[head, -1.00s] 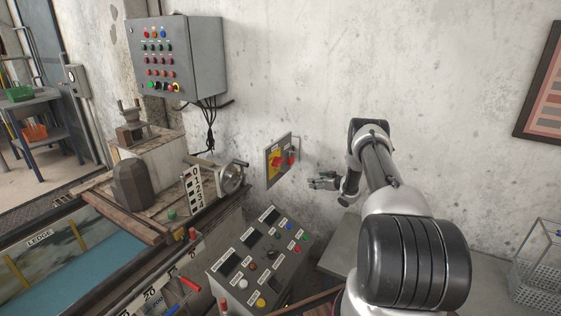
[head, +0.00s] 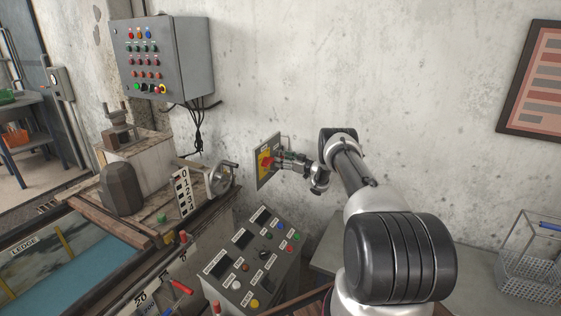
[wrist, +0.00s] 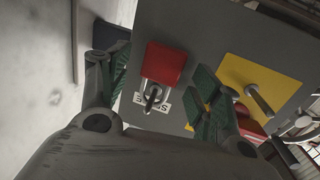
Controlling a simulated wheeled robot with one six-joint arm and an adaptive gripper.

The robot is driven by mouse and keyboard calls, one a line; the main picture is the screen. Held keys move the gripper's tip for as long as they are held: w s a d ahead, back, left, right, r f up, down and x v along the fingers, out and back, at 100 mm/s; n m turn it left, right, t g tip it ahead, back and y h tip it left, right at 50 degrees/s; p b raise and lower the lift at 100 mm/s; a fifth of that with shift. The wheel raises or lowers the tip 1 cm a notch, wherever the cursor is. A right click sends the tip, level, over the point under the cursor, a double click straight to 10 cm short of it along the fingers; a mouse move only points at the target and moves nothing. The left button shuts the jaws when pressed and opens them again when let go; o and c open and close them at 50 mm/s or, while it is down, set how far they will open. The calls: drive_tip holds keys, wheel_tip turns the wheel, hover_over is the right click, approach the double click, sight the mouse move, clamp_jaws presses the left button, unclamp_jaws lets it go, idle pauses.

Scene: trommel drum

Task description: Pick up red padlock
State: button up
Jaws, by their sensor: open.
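In the head view my gripper (head: 288,160) is at the right part of the plate and hides the padlock.
On the same plate, close beside the right finger, is a yellow panel (wrist: 268,80) with a metal lever and red switch (head: 266,161). A sloped control console (head: 250,262) stands below. A handwheel (head: 222,178) is to the left. Bare wall lies to the right.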

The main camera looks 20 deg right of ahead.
drive_tip(key=shift+c, duration=0.4)
drive_tip(key=c, duration=1)
drive_tip(key=shift+c, duration=0.5)
drive_tip(key=shift+r, duration=0.1)
